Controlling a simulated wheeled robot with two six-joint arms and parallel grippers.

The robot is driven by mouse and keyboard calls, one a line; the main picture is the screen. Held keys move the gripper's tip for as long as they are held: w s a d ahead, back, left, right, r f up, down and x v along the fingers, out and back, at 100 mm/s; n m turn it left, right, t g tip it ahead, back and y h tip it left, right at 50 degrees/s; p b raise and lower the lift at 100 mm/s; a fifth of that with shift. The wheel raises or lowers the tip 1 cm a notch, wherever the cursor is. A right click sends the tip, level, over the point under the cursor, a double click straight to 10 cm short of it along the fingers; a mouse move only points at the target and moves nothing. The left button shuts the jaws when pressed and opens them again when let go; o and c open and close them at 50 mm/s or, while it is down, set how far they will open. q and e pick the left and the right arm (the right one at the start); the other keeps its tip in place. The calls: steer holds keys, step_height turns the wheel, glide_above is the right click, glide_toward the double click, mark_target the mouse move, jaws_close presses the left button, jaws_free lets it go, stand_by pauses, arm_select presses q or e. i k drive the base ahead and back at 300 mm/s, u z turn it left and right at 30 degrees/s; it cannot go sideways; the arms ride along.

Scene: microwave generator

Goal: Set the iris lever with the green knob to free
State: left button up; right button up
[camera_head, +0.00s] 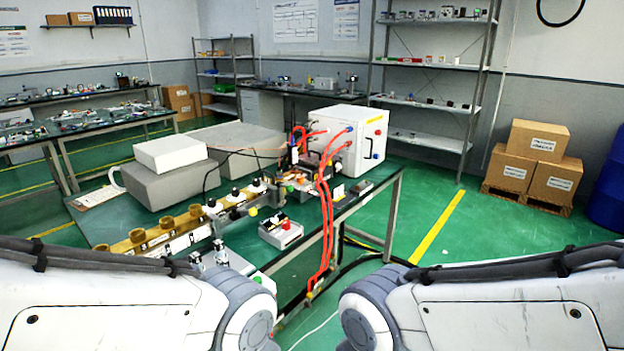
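A waveguide bench assembly (168,242) runs diagonally across the dark green table, with brass flanged parts at its left end. Several black knobs on white mounts stand along its middle. A small yellow-green round knob (253,211) shows at the front side of the bench; it is too small to tell whether it belongs to the iris lever. I cannot make out the lever's arm, its setting or the free mark. Neither gripper is in view; only white links of my two arms show at the bottom left and bottom right.
A white cabinet (350,135) with red hoses stands at the table's far right; the hoses hang over the front edge. Green floor is open on the right, before the cardboard boxes (537,150).

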mark_target(290, 188)
steer(key=z, duration=0.45)
steer(key=k, duration=0.55)
steer(key=z, duration=0.75)
steer(key=i, duration=2.95)
steer(key=u, duration=1.25)
steer(key=i, duration=0.85)
steer(key=u, duration=1)
